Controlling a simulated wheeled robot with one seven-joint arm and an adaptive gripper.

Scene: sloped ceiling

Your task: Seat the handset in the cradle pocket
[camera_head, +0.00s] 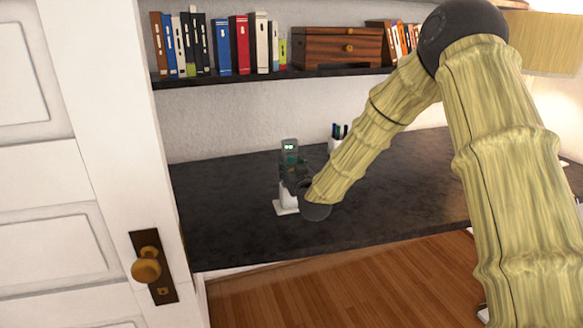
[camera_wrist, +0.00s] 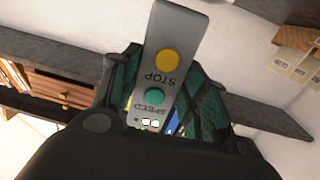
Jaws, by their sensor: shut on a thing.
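The handset (camera_head: 289,147) is a slim grey-green upright thing with a small lit display at its top. In the wrist view the handset (camera_wrist: 178,62) shows a yellow STOP button and a green button, and lies between both fingers. My gripper (camera_head: 291,172) is shut on it. The white cradle (camera_head: 287,208) stands on the dark desk directly below the gripper. Its upper part is largely hidden by the gripper and wrist, so I cannot tell whether the handset's lower end is inside the pocket. The handset looks about upright in the head view.
The dark desk (camera_head: 390,205) is clear around the cradle. A white pen cup (camera_head: 335,145) stands behind, close to my forearm. A shelf (camera_head: 240,77) with books and a wooden box (camera_head: 338,47) runs above. A white door (camera_head: 100,190) is at left.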

